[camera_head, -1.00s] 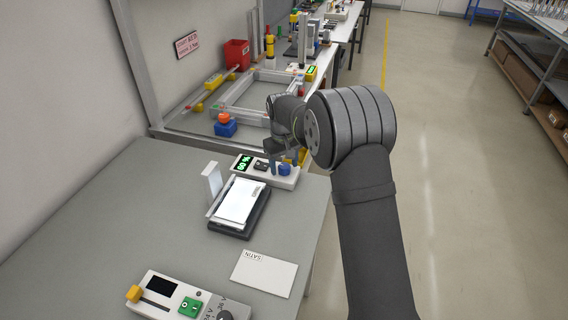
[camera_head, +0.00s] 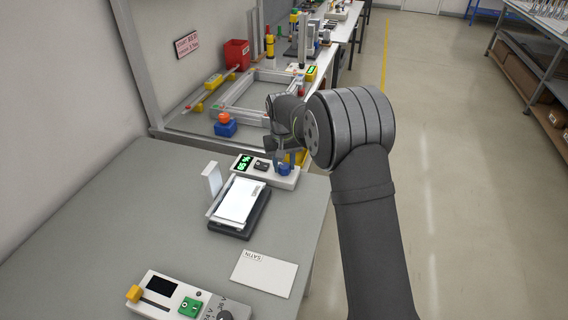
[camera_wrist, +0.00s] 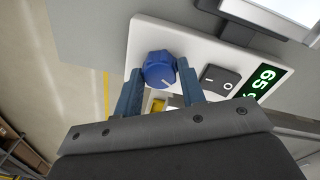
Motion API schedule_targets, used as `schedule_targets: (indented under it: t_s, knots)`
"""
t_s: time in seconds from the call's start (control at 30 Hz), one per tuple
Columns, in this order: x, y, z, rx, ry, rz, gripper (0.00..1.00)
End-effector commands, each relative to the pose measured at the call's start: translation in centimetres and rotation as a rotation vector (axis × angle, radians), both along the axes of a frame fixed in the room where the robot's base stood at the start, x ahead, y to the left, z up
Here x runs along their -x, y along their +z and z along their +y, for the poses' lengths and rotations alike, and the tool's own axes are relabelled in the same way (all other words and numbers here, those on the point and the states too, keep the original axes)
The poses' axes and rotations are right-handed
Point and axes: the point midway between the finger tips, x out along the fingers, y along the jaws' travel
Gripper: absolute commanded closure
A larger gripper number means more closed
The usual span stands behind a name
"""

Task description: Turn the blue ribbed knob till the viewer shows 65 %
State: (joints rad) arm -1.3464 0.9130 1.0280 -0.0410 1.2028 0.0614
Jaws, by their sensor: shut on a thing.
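The blue ribbed knob (camera_wrist: 159,70) sits at one end of a white control box (camera_head: 287,182); it also shows in the head view (camera_head: 285,170). A white pointer line is on its top. My gripper (camera_wrist: 160,76) is shut on the knob, one blue finger on each side. The box's display (camera_head: 243,162) has green digits.
A black rocker switch (camera_wrist: 218,79) lies between knob and display. A viewer with a white plate (camera_head: 240,200) stands in front of the box. A SATIN card (camera_head: 264,273) and a second control panel (camera_head: 185,300) lie nearer on the grey table.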

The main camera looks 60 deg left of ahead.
Motion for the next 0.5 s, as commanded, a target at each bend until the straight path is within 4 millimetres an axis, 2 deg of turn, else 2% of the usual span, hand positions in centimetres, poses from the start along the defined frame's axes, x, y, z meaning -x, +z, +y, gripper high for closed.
schedule_targets:
  t_s: [0.13, 0.17, 0.27, 0.5]
  knots:
    - [0.00, 0.01, -0.03, 0.001, 0.002, 0.000, 0.86]
    - [0.00, 0.01, -0.03, 0.001, 0.002, 0.000, 0.61]
    - [0.00, 0.01, -0.02, 0.001, 0.002, 0.000, 0.42]
    - [0.00, 0.01, -0.01, 0.000, 0.002, 0.000, 0.42]
